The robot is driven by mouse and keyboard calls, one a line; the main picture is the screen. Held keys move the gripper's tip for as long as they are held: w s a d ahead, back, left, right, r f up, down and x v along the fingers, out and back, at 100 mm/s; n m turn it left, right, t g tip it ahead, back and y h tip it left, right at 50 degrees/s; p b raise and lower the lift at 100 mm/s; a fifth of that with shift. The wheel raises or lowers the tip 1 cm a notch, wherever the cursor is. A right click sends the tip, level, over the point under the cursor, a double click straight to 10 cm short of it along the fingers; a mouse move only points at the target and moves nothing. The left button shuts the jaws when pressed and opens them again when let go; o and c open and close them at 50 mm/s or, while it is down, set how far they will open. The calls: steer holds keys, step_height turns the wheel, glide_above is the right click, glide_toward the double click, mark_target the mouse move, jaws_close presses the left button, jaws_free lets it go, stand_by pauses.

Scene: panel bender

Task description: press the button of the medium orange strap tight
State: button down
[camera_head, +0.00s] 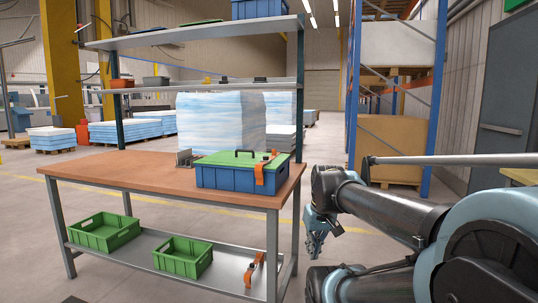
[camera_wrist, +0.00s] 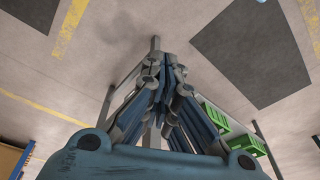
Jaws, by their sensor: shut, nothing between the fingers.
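An orange strap (camera_head: 265,172) hangs over the right end of the blue box (camera_head: 225,178) with a green lid, on the workbench top. Another orange strap (camera_head: 252,268) lies on the bench's lower shelf at the right. I cannot tell which one is the medium strap, and a button is too small to make out on either. My gripper (camera_head: 314,248) is shut and empty, pointing down to the right of the bench, apart from both straps. Its closed fingers (camera_wrist: 160,80) fill the middle of the wrist view, where no strap shows.
The wooden workbench top (camera_head: 120,178) is mostly clear left of the box. Two green crates (camera_head: 105,230) sit on the lower shelf. A blue rack post (camera_head: 437,100) stands behind my arm. Open floor lies right of the bench.

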steer(key=w+a+r+n+y, duration=0.1)
steer(key=w+r+n, duration=0.3)
steer(key=w+r, duration=0.7)
steer(key=w+a+r+n+y, duration=0.1)
steer(key=w+r+n+y, duration=0.3)
steer(key=w+r, duration=0.8)
steer(key=w+a+r+n+t+y, duration=0.1)
steer(key=w+a+r+n+y, duration=0.1)
steer(key=w+r, duration=0.9)
steer(key=w+n+y, duration=0.1)
steer(key=w+n, duration=0.1)
steer(key=w, duration=0.1)
steer(key=shift+w+r+n, duration=0.15)
steer(key=shift+w+n, duration=0.15)
steer(key=shift+w, duration=0.05)
steer(key=shift+a, duration=0.15)
glide_above(270, 160)
step_height(270, 160, down, 7)
steer(key=shift+a+r, duration=0.1)
steer(key=shift+a, duration=0.05)
step_height(270, 160, down, 2)
steer(key=shift+f, duration=0.2)
steer(key=shift+w+f, duration=0.1)
steer(key=shift+f, duration=0.65)
steer(key=shift+f, duration=0.15)
